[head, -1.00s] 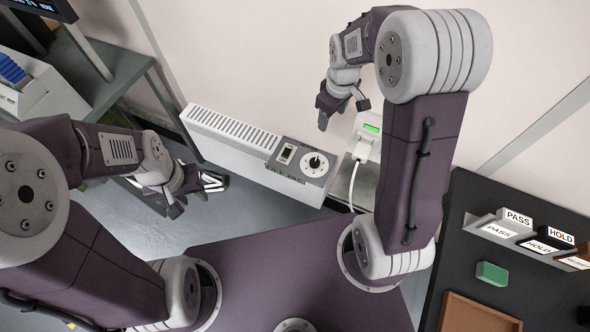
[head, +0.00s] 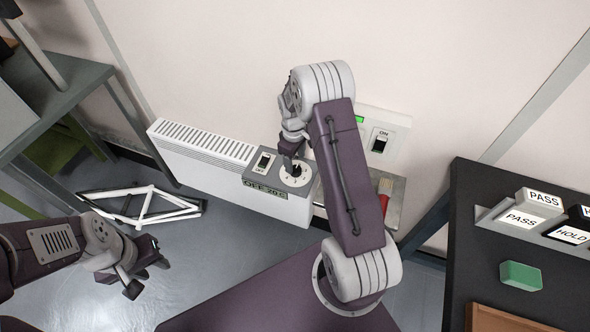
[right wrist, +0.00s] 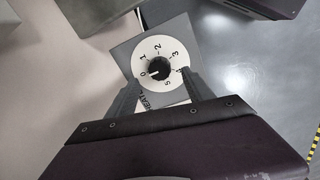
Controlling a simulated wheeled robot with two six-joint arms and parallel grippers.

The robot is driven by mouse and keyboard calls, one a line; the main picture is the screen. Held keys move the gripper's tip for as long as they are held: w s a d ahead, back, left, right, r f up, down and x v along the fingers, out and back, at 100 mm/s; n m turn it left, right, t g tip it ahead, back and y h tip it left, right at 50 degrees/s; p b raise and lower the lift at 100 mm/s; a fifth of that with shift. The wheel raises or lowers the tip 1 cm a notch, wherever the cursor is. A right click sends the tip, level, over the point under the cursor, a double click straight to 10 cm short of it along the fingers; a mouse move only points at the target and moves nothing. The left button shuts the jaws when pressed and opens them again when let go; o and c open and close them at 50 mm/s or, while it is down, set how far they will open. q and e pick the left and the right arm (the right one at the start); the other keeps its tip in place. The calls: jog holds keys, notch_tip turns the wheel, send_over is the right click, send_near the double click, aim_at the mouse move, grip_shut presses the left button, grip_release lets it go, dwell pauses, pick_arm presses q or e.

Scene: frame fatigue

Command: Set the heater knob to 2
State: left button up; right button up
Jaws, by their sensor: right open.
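The white heater (head: 205,152) stands low against the wall with a grey control panel (head: 262,181) at its right end. In the right wrist view, the round white dial (right wrist: 153,46) carries numbers from 0 to 5, and its black knob (right wrist: 159,67) has a white mark on the side toward 0. My right gripper (right wrist: 161,79) is open, its fingers either side of the lower dial with the knob between them. Contact cannot be told. In the head view my right gripper (head: 289,158) partly hides the dial. My left gripper (head: 148,277) looks open and empty, away from the heater.
A rocker switch (head: 264,161) sits beside the dial. A wall switch (head: 380,140) marked ON is right of my right arm. A white bicycle frame (head: 145,204) lies on the floor at left. A dark table (head: 468,225) with PASS and HOLD blocks stands at right.

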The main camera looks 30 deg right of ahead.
aim_at(296, 169)
notch_tip(296, 169, down, 5)
jog(key=shift+w+d+b, duration=0.1)
jog(key=shift+b, duration=0.4)
jog(key=shift+c, duration=0.2)
grip_shut()
jog(key=shift+r, duration=0.1)
